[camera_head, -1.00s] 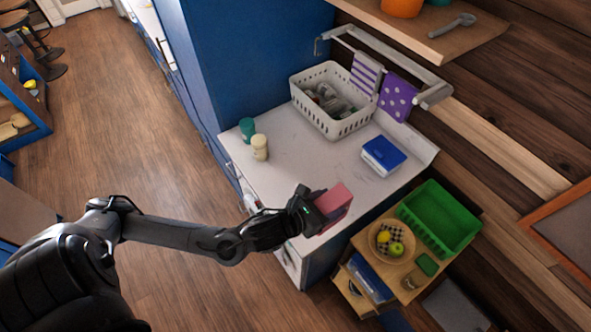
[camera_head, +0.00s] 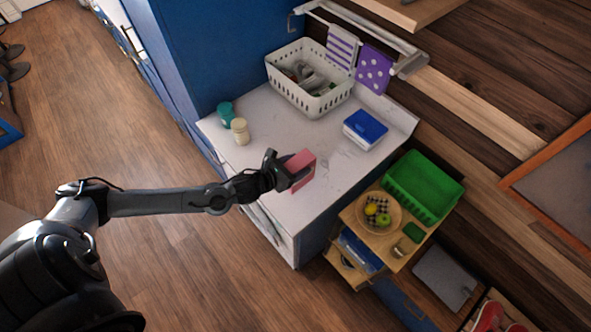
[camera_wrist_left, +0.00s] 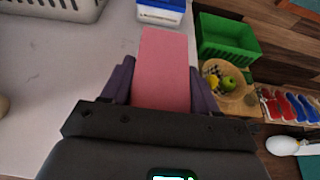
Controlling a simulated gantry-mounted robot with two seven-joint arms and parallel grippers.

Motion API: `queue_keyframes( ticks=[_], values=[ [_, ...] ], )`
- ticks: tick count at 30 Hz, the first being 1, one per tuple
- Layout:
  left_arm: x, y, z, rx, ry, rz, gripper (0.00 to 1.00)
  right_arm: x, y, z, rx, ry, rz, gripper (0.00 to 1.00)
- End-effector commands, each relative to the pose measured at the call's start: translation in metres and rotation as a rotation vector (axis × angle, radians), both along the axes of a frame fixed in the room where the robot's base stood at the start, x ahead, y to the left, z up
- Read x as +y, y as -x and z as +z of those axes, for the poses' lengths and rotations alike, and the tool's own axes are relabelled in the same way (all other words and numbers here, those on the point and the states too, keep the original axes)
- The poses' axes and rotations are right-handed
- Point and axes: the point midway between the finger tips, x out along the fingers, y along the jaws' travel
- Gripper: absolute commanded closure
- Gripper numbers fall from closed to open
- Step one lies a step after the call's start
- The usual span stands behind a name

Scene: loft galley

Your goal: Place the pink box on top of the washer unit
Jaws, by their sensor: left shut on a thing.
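The pink box (camera_head: 301,171) is held in my left gripper (camera_head: 287,172), over the white countertop. In the left wrist view the pink box (camera_wrist_left: 163,70) stands out between the two dark fingers of my left gripper (camera_wrist_left: 162,88), which are shut on its sides. Whether the box's lower edge touches the counter I cannot tell. The washer unit is probably the cabinet under the white top (camera_head: 285,215), but the frames do not make this certain. My right gripper is not in view.
On the countertop stand a white basket (camera_head: 322,101) with things in it, a blue-lidded box (camera_head: 366,127), a teal jar (camera_head: 226,115) and a cream jar (camera_head: 240,132). A green crate (camera_head: 447,190) and a fruit bowl (camera_head: 393,225) sit on a lower wooden stand to the right. The counter's middle is clear.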

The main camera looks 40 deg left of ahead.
Motion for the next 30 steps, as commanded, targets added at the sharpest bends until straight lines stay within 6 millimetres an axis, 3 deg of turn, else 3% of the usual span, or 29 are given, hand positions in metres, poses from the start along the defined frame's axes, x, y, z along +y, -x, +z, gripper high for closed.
queue_keyframes(
  ticks=[5, 15, 28, 29, 30],
  values=[
    [0.004, -0.002, -0.006, 0.000, 0.001, 0.000, 0.94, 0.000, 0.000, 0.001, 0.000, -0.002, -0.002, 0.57],
    [0.003, -0.003, -0.040, -0.002, 0.002, -0.001, 0.94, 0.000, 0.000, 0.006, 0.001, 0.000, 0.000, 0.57],
    [0.003, -0.002, -0.046, -0.001, 0.001, -0.001, 0.94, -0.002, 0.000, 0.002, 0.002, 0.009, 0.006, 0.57],
    [0.003, -0.002, -0.045, 0.000, 0.000, -0.001, 0.36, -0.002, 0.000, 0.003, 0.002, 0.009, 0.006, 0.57],
    [0.003, -0.002, -0.045, 0.000, 0.000, -0.001, 0.30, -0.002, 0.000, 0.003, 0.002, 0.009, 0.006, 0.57]
  ],
)
